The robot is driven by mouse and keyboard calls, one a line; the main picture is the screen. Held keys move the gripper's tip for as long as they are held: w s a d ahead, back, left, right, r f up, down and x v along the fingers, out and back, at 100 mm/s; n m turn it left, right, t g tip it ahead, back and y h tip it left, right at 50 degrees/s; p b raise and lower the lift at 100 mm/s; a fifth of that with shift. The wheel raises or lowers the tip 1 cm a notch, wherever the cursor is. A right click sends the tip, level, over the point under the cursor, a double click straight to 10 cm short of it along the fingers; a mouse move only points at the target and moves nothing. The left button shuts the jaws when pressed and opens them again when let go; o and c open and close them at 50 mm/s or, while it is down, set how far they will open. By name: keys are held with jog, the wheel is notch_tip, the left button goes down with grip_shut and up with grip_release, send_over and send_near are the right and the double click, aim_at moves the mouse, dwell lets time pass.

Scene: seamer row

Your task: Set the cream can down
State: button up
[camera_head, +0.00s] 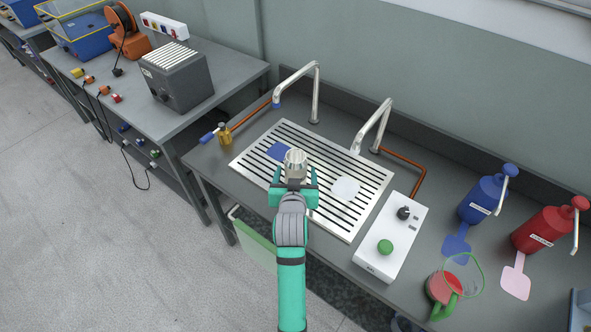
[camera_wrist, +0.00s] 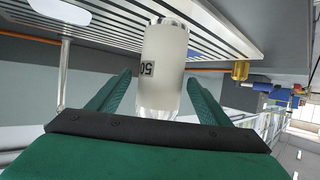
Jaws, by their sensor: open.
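The cream can (camera_head: 295,157) is a pale cylinder with shiny metal ends; in the wrist view (camera_wrist: 165,62) it shows a "50" label. My gripper partly hides the can's lower part in the head view.
A white round patch (camera_head: 345,188) lies on the grid to the right. Two bent metal spouts (camera_head: 316,90) stand behind. A white control box (camera_head: 392,238) with a green button, blue (camera_head: 482,200) and red (camera_head: 545,230) pump bottles and a red-green mug (camera_head: 440,290) stand right.

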jog(key=v, duration=0.9)
jog(key=shift+n, duration=0.4)
jog(key=s+f, duration=0.6)
jog(key=s, duration=0.1)
jog(key=shift+s+f, duration=0.15)
jog(key=shift+s, duration=0.15)
jog(key=s+t, duration=0.1)
jog(key=s, duration=2.8)
jog(key=shift+d+f+t, duration=0.2)
jog(key=shift+f+t, duration=0.2)
jog(key=shift+f, duration=0.05)
